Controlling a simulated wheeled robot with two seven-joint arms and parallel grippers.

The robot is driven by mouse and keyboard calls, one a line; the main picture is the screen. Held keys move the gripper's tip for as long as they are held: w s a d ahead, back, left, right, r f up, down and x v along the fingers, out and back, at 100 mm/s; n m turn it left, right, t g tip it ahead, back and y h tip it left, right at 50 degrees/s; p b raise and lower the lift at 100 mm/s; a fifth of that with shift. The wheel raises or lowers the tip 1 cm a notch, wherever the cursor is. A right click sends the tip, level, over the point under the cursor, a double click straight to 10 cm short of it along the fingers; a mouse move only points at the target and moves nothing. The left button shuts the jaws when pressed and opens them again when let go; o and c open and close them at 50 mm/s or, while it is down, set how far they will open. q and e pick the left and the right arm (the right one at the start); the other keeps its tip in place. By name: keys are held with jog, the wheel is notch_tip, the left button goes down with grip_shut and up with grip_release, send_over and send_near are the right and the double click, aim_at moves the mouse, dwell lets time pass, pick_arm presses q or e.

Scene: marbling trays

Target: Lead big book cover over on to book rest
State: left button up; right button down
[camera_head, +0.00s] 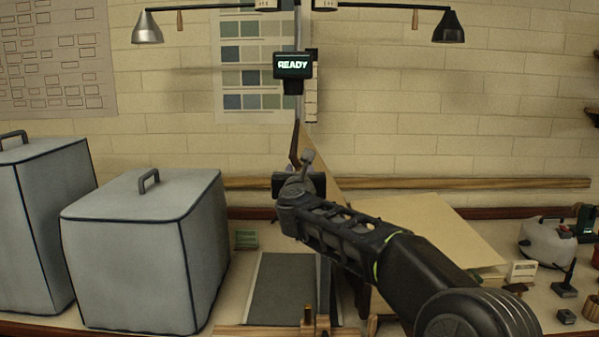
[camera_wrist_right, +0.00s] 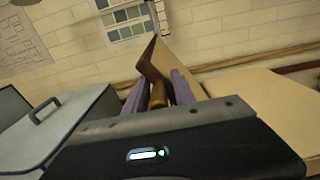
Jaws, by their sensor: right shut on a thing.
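The big book (camera_head: 430,228) lies to the right of centre, with a broad tan surface partly behind my right arm. Its cover (camera_head: 325,163) stands raised, nearly edge-on to the head camera, with a dark brown corner. In the wrist view the cover (camera_wrist_right: 161,58) rises beyond my fingers. My right gripper (camera_head: 296,180) is shut on the cover; in the wrist view its two purple fingers (camera_wrist_right: 160,92) flank brown material. The dark grey panel with wooden parts, seemingly the book rest (camera_head: 280,285), lies left of the book. My left gripper is out of view.
Two grey covered boxes (camera_head: 140,205) fill the left of the bench. A small screen reading READY (camera_head: 293,65) is on a post behind my gripper. A light grey case (camera_head: 545,240) and small tools stand at the right. Two lamps (camera_head: 148,28) hang above.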

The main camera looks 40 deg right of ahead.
dwell(0.8)
jog(key=shift+s+d+r, duration=0.15)
jog(key=shift+d, duration=0.05)
jog(key=s+d+r+m+b, duration=0.1)
jog(key=s+d+r+m, duration=0.2)
jog(key=d, duration=0.4)
jog(key=shift+s+r, duration=0.45)
jog(key=shift+s, duration=0.7)
jog(key=c, duration=1.3)
grip_release()
jog(key=shift+c, duration=0.2)
jog(key=shift+d, duration=0.1)
jog(key=shift+s, duration=0.2)
